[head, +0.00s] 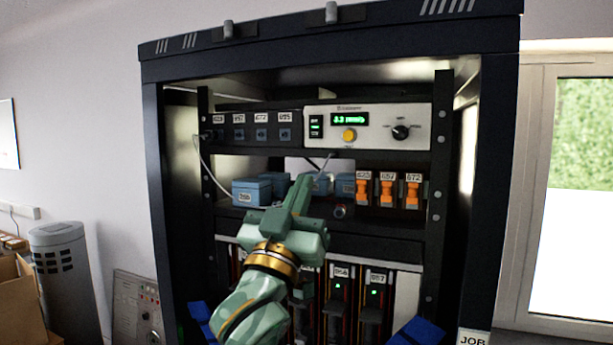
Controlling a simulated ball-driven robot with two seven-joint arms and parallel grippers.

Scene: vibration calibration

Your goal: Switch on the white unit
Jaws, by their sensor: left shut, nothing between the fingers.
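The white unit (368,126) sits in the upper right of the dark rack. It has a lit green display (350,119), a yellow button (349,135) and a black rotary knob (401,132). The print around the knob is too small to read. My left gripper (304,184) is shut and empty. It points up into the rack, below and left of the white unit and apart from it in the picture. It hides part of the shelf with the blue boxes. My right gripper is not in view.
Blue boxes (251,193) stand on the middle shelf, beside orange labelled units (387,192). A row of labelled dark modules (257,134) is left of the white unit. Dark slotted modules (342,295) fill the lower rack. The rack's side posts (154,200) bound the opening.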

